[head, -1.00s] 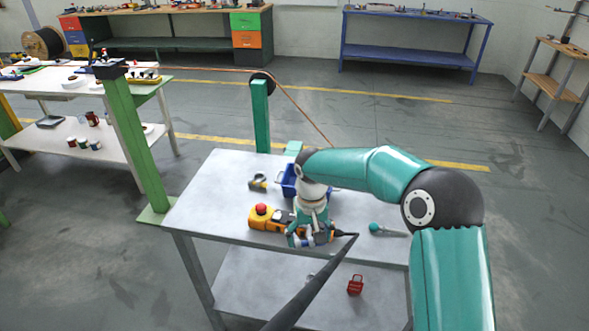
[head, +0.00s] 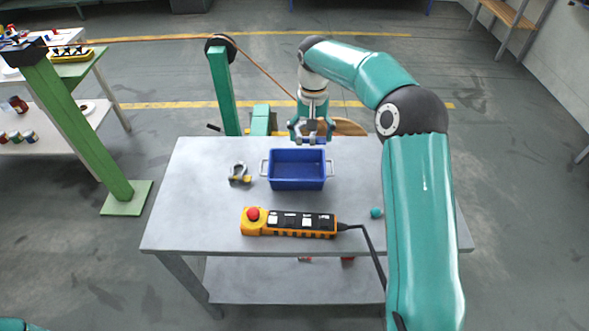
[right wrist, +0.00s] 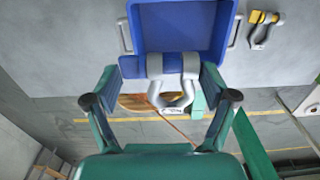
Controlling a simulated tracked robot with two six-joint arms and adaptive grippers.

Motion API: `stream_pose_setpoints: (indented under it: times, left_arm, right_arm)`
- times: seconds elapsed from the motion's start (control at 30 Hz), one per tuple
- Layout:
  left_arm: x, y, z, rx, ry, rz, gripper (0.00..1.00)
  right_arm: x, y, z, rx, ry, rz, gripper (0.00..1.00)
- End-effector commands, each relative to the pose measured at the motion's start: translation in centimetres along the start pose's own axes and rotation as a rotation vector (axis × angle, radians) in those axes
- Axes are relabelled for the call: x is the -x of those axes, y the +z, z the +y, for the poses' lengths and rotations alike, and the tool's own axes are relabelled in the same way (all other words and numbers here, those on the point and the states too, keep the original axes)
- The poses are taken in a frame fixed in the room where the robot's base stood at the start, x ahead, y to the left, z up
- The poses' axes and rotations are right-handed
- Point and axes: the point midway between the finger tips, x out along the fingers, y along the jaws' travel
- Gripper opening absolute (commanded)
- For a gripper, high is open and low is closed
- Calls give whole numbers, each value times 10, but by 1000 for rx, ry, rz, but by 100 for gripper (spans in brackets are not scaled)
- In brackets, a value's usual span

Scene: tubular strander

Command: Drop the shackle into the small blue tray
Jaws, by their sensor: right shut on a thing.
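The small blue tray (head: 298,184) stands on the grey table near its far edge; it also shows in the right wrist view (right wrist: 188,24). My right gripper (head: 312,134) is at the tray's far rim in the head view. In the right wrist view its fingers (right wrist: 160,84) are shut on a grey shackle (right wrist: 172,92) with a blue pin. My left gripper is out of view.
A second shackle (head: 239,173) with a yellow pin lies left of the tray. A yellow control pendant (head: 290,222) with a red button and black cable lies in front of it. A green post (head: 222,92) stands behind the table.

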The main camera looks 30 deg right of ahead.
Motion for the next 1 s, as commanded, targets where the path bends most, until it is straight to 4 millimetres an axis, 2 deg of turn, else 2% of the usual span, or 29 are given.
stream_pose_setpoints:
  times: [0.03,0.33,0.5,0.77,0.8,0.9,1.0]
  left_arm:
    - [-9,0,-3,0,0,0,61]
    - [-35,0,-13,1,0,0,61]
    - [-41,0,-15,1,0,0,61]
    - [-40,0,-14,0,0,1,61]
    - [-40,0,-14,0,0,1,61]
    - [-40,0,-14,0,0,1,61]
    - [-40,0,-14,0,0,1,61]
  right_arm:
    - [-9,-1,-5,8,-2,3,23]
    - [-40,-1,-14,22,-2,3,23]
    - [-47,-1,-15,23,-2,4,23]
    - [-46,-1,-15,23,-2,4,23]
    - [-46,-1,-15,23,-2,4,87]
    - [-46,-1,-15,23,-2,3,100]
    - [-47,-1,-15,23,-1,2,100]
